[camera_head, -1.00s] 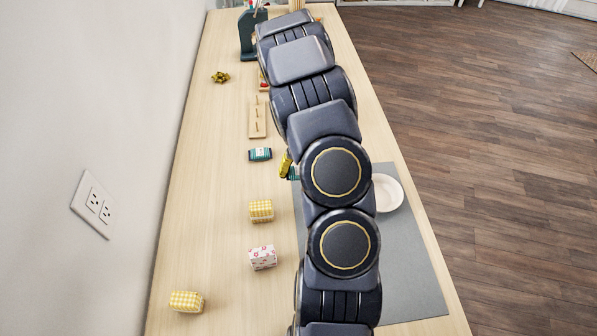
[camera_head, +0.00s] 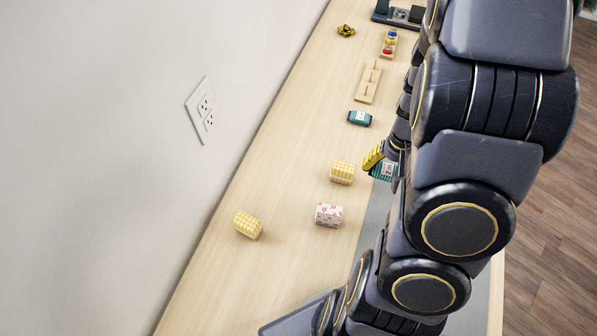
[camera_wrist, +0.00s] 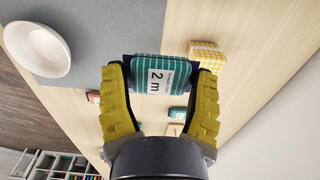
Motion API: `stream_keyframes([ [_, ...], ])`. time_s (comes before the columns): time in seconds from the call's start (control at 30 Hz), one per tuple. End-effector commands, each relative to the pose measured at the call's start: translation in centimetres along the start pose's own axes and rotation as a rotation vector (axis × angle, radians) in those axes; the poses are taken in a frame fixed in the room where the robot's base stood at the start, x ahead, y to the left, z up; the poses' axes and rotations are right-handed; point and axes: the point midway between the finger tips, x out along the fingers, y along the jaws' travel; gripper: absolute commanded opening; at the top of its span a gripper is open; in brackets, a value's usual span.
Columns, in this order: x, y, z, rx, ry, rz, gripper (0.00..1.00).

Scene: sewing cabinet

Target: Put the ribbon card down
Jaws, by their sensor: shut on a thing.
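The ribbon card (camera_head: 385,171) is teal striped with a white label reading "2 m". It also shows in the wrist view (camera_wrist: 162,76), upright between the yellow fingers. My gripper (camera_wrist: 160,88) is shut on its two sides. In the head view my gripper (camera_head: 378,160) is beside the far end of the grey mat (camera_head: 373,220), partly hidden by my arm. I cannot tell how high above the table the card is. A second teal card (camera_head: 360,118) lies flat on the table farther back.
Two yellow checked blocks (camera_head: 342,172) (camera_head: 248,225) and a floral block (camera_head: 329,215) stand left of the mat. Behind are a wooden peg board (camera_head: 368,83), a spool rack (camera_head: 389,43) and a gold bow (camera_head: 346,30). A white bowl (camera_wrist: 36,49) sits on the mat.

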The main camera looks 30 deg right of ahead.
Motion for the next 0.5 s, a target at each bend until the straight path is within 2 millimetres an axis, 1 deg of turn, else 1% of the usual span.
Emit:
stream_keyframes([
  [0.07, 0.4, -1.8, -0.5, -0.008, 0.000, 0.002, 0.44],
  [0.17, 1.1, -5.1, -1.1, -0.009, 0.000, 0.004, 0.44],
  [0.23, 1.6, -8.0, -1.3, -0.009, 0.000, 0.005, 0.44],
  [0.4, 3.0, -14.9, -0.7, -0.003, 0.001, 0.005, 0.44],
  [0.5, 3.7, -18.2, 0.2, 0.002, 0.001, 0.004, 0.44],
])
